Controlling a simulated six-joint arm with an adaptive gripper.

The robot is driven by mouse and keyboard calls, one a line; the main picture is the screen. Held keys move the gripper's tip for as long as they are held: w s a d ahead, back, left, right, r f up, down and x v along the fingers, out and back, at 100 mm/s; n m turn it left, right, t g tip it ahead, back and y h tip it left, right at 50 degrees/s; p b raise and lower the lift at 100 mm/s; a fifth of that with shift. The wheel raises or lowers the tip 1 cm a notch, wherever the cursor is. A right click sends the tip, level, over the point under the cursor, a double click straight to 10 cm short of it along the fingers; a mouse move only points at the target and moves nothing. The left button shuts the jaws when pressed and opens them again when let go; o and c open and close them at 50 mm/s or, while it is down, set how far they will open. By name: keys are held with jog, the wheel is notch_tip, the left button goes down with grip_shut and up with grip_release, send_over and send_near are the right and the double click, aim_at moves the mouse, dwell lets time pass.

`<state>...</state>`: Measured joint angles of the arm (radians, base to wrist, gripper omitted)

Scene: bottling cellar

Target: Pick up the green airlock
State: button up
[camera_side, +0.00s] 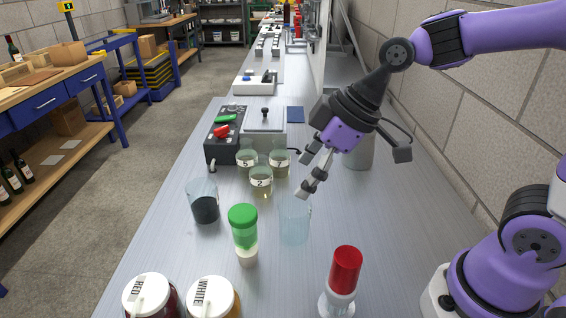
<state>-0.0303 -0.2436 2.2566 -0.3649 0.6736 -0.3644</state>
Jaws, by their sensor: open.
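The green airlock (244,229) stands upright on the metal bench, left of the picture's middle. It has a green cap, a clear body with green inside and a pale stopper at the bottom. My gripper (308,187) is open and empty. It hangs tilted above the bench, up and to the right of the airlock and apart from it. Its fingers point down and left, over an empty clear beaker (294,226). The fingers partly overlap each other in this view.
A red-capped airlock (344,278) stands front right. A beaker of dark liquid (204,205) is left of the green one. Several numbered beakers (261,181) stand behind. Jars marked RED (151,297) and WHITE (213,297) are in front.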

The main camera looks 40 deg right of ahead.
aim_at(245, 234)
jog(key=w+a+f+n, duration=0.1)
jog(key=a+f, duration=0.2)
jog(key=w+a+f+n+y, duration=0.1)
jog(key=w+a+f, duration=0.1)
jog(key=a+f, duration=0.1)
jog(key=w+a+f+n+g+y, duration=0.1)
jog(key=w+a+f, duration=0.1)
jog(key=f, duration=0.3)
jog(key=shift+a, duration=0.45)
jog(key=c, duration=1.3)
